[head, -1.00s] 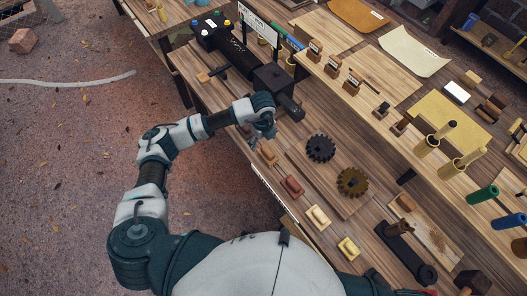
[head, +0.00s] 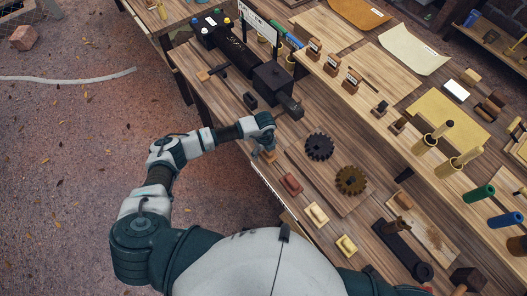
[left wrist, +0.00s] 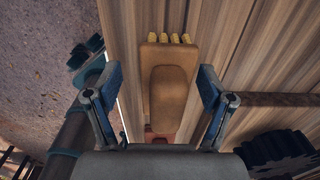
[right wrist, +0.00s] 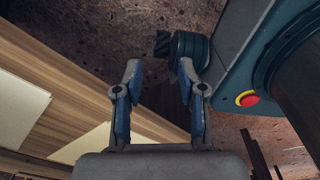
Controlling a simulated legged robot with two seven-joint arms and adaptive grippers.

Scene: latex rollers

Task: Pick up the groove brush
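The groove brush (left wrist: 168,85) shows in the left wrist view as a tan wooden block with a raised handle and a row of yellow bristles at its far end. It lies on the wooden bench. My left gripper (left wrist: 149,82) is open, with one finger on each side of the brush and visible gaps between. In the head view the left gripper (head: 262,150) hangs over the brush (head: 269,157), mostly hiding it. My right gripper (right wrist: 160,68) is open and empty, away from the bench objects.
A red-brown block (head: 291,184), a cream block (head: 316,214) and a yellow block (head: 346,246) line the bench edge. A black gear (head: 319,147) and a brown gear (head: 350,181) lie to the right. A black machine (head: 272,84) stands behind.

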